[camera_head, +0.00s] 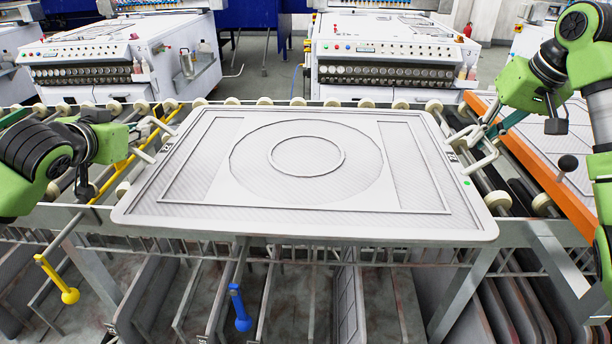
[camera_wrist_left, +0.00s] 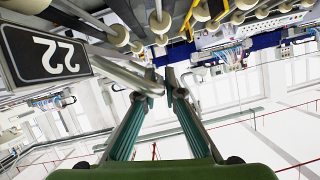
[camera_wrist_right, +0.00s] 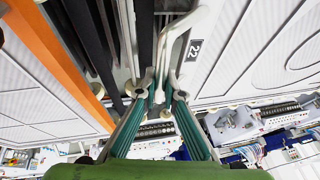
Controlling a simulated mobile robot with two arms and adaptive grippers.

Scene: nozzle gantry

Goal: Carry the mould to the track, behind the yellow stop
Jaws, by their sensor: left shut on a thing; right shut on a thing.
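The mould (camera_head: 400,220) is a broad pale grey panel with a raised ring and a green dot at its right side. It lies level over the roller track (camera_head: 297,102); I cannot tell whether it touches the rollers. My left gripper (camera_head: 150,130) is shut on the mould's left handle, shown beside the "22" plate in the left wrist view (camera_wrist_left: 165,84). My right gripper (camera_head: 482,138) is shut on the right handle, also seen in the right wrist view (camera_wrist_right: 165,98). The yellow stop (camera_head: 122,164) is a bar left of the mould, with a yellow knob (camera_head: 70,296) at the front.
A blue knob (camera_head: 242,323) hangs below the mould's front edge. An orange-edged panel (camera_head: 548,168) lies close on the right. White machines (camera_head: 120,55) stand behind the track, with another white machine (camera_head: 385,50) to the right. Upright panels (camera_head: 347,305) stand in the rack below.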

